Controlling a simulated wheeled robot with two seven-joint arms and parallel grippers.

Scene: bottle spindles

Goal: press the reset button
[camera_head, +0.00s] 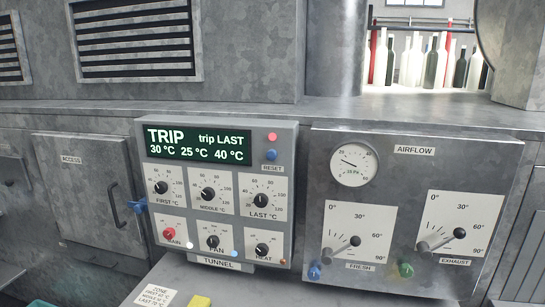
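The control panel (217,260) labelled TUNNEL stands in the middle of the view. Its green display (197,145) reads TRIP, "trip LAST", and 30 °C, 25 °C, 40 °C. The reset button (271,155) is a small round blue button right of the display, with a RESET label (272,168) just below it. A round pink-red lamp (272,137) sits directly above the button. Nothing covers the button. Neither of my grippers shows in this view.
Dials and knobs, including the LAST dial (262,199) and red MAIN knob (169,233), fill the panel below. An airflow panel (415,150) with a gauge and levers stands right. An access door (85,190) is left. Bottles (431,62) stand behind. The panel's front looks clear.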

